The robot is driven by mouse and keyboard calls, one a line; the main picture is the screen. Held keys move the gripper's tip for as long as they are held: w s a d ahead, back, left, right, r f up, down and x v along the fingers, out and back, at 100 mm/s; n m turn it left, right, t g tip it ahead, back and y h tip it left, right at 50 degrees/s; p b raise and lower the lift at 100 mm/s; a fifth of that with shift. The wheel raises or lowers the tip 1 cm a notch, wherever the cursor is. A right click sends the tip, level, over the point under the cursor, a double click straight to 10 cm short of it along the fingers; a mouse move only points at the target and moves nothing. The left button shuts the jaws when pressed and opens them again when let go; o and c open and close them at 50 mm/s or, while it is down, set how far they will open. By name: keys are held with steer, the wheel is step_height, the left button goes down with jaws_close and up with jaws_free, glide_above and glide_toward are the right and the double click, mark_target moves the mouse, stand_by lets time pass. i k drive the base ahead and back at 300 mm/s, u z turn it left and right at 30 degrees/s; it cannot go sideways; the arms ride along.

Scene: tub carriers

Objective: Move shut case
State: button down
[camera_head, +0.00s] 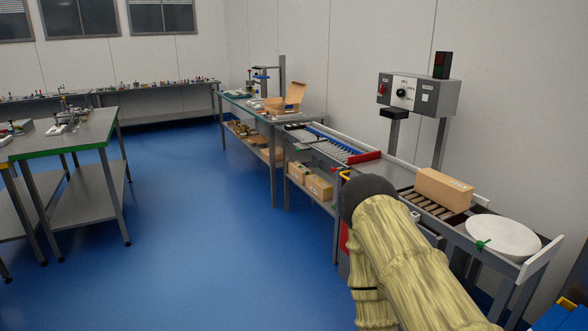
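A shut brown cardboard case (444,190) lies on the roller section of the conveyor (423,206) at the right. Its top is closed and a small mark shows on its near end. My arm, in a pale yellow ribbed cover with a dark rounded joint, reaches up from the bottom right in front of the conveyor. My gripper is not visible, so I cannot tell its state. A brown cardboard box with its flap raised (284,105) stands open on the bench farther back.
A white round disc (503,237) lies on the conveyor's near end. A control box (418,94) stands behind the conveyor. Several cartons (318,187) sit on a lower shelf. A green-edged workbench (75,135) stands at the left. The blue floor (200,230) between is clear.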

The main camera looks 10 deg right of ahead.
mark_target(454, 195)
steer(key=z, duration=0.55)
steer(key=i, duration=1.9)
steer(key=z, duration=0.55)
